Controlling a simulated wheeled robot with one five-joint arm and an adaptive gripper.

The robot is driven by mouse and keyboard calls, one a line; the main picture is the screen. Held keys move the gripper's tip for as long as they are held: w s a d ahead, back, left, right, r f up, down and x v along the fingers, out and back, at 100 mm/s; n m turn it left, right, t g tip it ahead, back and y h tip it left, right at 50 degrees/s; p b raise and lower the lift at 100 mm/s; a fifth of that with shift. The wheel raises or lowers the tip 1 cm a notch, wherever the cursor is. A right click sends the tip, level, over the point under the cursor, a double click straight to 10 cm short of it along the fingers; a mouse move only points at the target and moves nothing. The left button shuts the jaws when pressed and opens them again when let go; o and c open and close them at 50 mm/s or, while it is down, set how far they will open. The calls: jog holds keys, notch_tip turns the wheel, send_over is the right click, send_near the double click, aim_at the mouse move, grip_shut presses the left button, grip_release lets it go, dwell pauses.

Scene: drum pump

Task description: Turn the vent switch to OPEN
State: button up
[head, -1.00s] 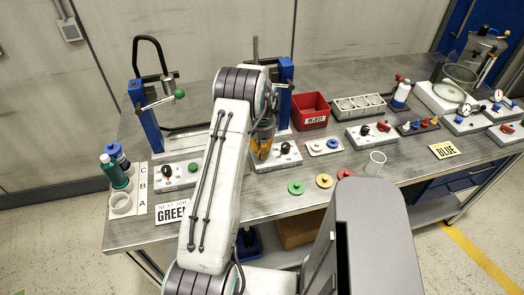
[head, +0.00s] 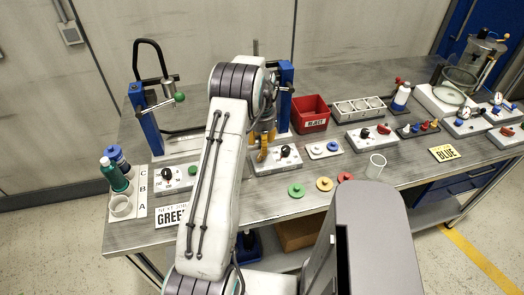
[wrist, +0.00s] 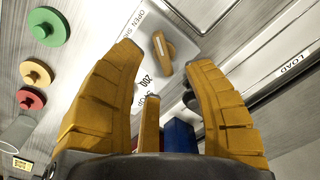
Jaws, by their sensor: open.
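The vent switch is an orange knob (wrist: 163,52) with a white line on it, on a pale panel (wrist: 195,55) lettered OPEN and SHUT in the wrist view. The knob lies lengthwise roughly up and down in that view; I cannot tell for certain which word it points to. My gripper (wrist: 163,72) is open, its yellow fingers spread to either side of the knob and slightly below it, apparently not touching. In the head view my gripper (head: 264,132) hangs over the left part of the switch box (head: 275,167), partly hidden by my arm.
A black knob (head: 285,150) is on the same box, to the right. Green (head: 296,190), yellow (head: 324,184) and red discs lie in front. A press stand with a blue column (head: 287,92) rises behind; a red bin (head: 311,112) stands to the right.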

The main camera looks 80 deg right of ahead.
notch_tip(320, 180, up, 7)
dwell(0.4)
jog(key=shift+r, duration=0.1)
dwell(0.6)
